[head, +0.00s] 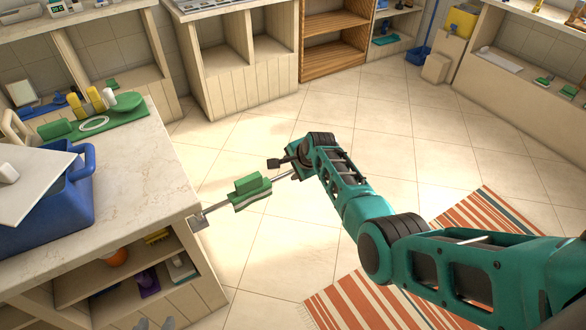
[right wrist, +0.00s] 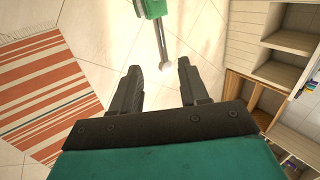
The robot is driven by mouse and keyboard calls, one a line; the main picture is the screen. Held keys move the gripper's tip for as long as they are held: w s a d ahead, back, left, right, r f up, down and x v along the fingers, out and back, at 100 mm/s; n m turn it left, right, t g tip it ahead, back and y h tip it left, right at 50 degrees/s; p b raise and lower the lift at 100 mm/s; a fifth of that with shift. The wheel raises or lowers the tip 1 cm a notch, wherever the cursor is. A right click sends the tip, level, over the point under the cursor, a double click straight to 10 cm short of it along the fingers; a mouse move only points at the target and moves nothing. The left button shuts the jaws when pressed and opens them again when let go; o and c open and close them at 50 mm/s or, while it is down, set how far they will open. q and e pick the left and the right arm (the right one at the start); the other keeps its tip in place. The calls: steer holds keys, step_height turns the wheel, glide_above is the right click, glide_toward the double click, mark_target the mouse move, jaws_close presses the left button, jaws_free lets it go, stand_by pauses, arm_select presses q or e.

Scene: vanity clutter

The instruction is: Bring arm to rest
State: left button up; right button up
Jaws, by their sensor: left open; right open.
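My right arm is teal and comes in from the right in the head view. Its gripper (head: 283,168) is over the open floor, near the free end of a metal rail (head: 221,207). In the right wrist view the right gripper (right wrist: 158,70) has its two dark fingers apart with nothing between them. The rail (right wrist: 161,42) ends in a pale knob just beyond the fingers. My left gripper (head: 155,324) shows only as grey tips at the bottom edge of the head view, in front of the counter shelves; the rest is out of frame.
A green cloth (head: 250,190) hangs on the rail, which juts from the counter (head: 150,190). A blue bin (head: 50,210) and a green mat (head: 130,119) with items are on the counter. A striped rug (head: 350,302) lies below my right arm. The middle floor is clear.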

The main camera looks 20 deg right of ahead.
steer(key=s+d+f+n+t+h, duration=0.1)
steer(key=s+d+f+n, duration=0.2)
steer(key=s, duration=0.5)
steer(key=s+d+f+n+t+h, duration=0.1)
steer(key=s+f+n, duration=0.2)
steer(key=s+n, duration=0.35)
steer(key=s+a+r+n+t+y, duration=0.1)
steer(key=s+a+r+n, duration=0.2)
steer(key=s, duration=0.5)
steer(key=s+a+r+n+t+y, duration=0.1)
steer(key=s+a+r+n, duration=0.2)
steer(key=s, duration=0.5)
steer(key=shift+s+a+r+n+y, duration=0.3)
steer(key=shift+r+n, duration=0.2)
steer(key=shift+n, duration=0.75)
steer(key=shift+d, duration=0.1)
